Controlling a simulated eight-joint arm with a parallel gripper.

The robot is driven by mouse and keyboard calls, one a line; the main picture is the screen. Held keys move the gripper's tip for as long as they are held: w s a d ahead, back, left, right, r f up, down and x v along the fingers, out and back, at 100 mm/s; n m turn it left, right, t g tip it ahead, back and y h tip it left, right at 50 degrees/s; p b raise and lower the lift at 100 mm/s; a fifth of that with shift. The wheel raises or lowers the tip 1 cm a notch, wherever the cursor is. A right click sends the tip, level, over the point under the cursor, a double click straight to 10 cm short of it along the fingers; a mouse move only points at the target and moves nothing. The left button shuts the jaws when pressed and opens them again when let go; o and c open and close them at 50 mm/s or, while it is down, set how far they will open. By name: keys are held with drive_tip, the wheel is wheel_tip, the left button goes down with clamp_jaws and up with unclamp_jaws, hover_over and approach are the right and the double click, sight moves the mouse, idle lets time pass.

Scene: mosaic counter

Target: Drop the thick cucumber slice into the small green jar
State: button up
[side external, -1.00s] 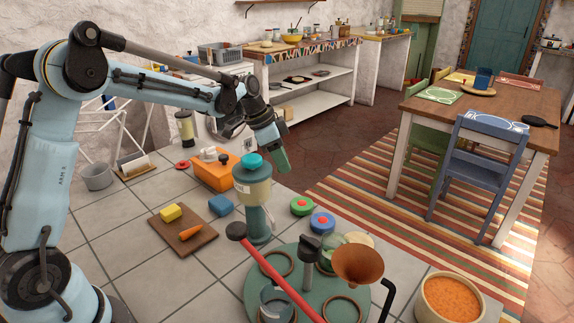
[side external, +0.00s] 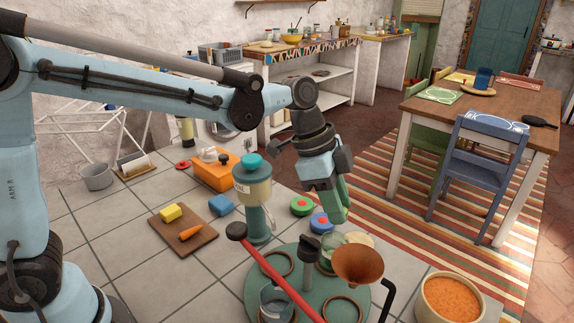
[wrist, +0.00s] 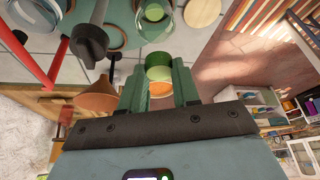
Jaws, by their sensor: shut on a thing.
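The thick cucumber slice (wrist: 158,66), dark green at its side with a lighter face, is held between the green fingers of my gripper (wrist: 159,80) in the wrist view. In the side view my gripper (side external: 336,212) points down above the far edge of the round green stand, and I cannot make out the slice there. The small green glass jar (wrist: 154,27) lies just beyond the fingertips in the wrist view. In the side view the jar (side external: 328,246) is partly hidden behind the stand's dark knob and a copper funnel. The slice appears apart from the jar.
The round green stand (side external: 250,297) carries rings, a clear glass jar (side external: 275,303) and a long red lever (side external: 285,275). The copper funnel (side external: 358,264) stands close to the green jar. A pale round disc (wrist: 203,11) lies beside it. A pot of orange food (side external: 451,300) is at right.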

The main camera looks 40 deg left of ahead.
drive_tip(key=shift+f, duration=2.4)
drive_tip(key=shift+f, duration=0.35)
drive_tip(key=o, duration=1.1)
drive_tip(key=shift+r, duration=3.5)
drive_tip(key=shift+s, duration=0.1)
